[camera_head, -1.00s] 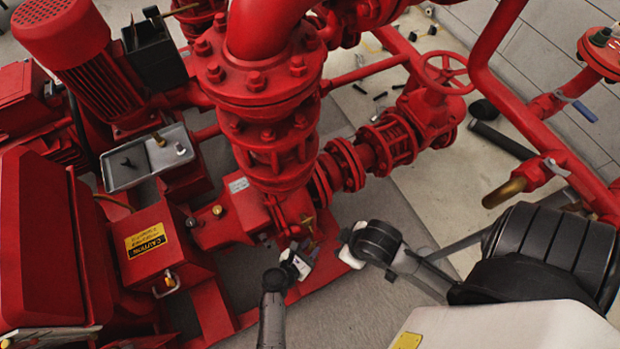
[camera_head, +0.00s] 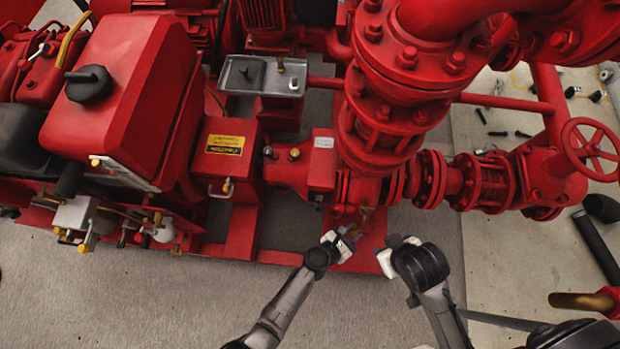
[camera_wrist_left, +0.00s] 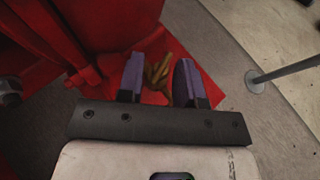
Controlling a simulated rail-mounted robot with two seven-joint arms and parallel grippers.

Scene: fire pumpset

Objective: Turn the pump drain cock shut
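The pump drain cock (camera_head: 366,210) is a small brass fitting low on the red pump casing (camera_head: 350,190) in the head view. In the left wrist view, the brass cock (camera_wrist_left: 158,72) sits between the two fingers of my left gripper (camera_wrist_left: 159,80). The fingers are apart, with narrow gaps beside the brass; I cannot tell whether either touches it. In the head view my left gripper (camera_head: 346,238) is just below the cock. My right gripper (camera_head: 392,252) is to its right, close to the pump's base; its fingers are not clear.
Red flanged pipes (camera_head: 385,130) rise above the cock. A red handwheel valve (camera_head: 590,150) stands at the right. A red base rail (camera_head: 280,257) runs by the grippers. A grey tray (camera_head: 262,75) sits behind. The floor (camera_head: 150,300) in front is clear.

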